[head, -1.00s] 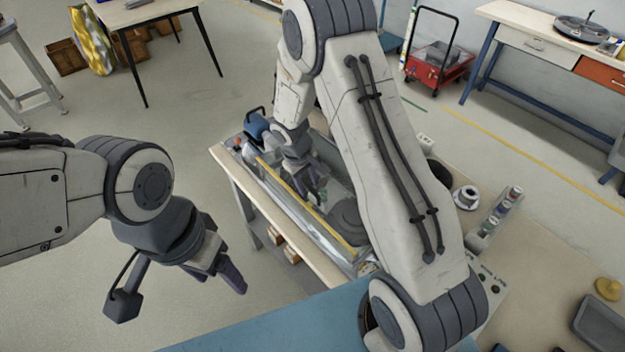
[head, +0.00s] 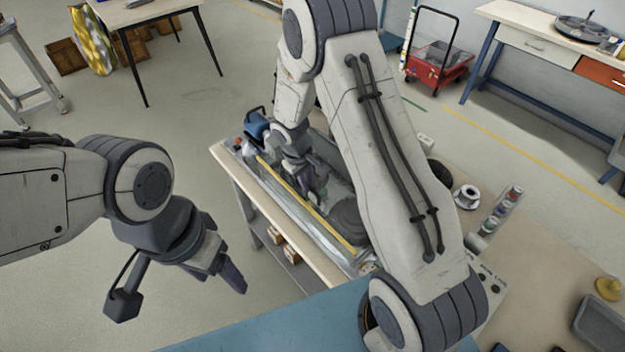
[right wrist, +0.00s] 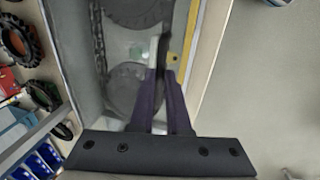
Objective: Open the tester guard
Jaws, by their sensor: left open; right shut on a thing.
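The tester (head: 262,185) is a long bench-top unit with a yellow strip along its near edge and clear panelling, in the middle of the head view. My right gripper (head: 320,186) reaches down over it and is shut on a thin part. In the right wrist view the fingers (right wrist: 161,72) close around a pale upright bar, which looks like the guard's handle (right wrist: 153,50). The fingers hide much of it. I cannot tell how far the guard is open. My left gripper (head: 230,280) is open and empty, left of the bench, apart from the tester.
Dark round discs (right wrist: 133,88) lie inside the unit. A blue device (head: 256,126) stands at its far end. A rack of spools (head: 500,215) and a flanged part (head: 467,196) are right of my right arm. Free floor lies left of the bench.

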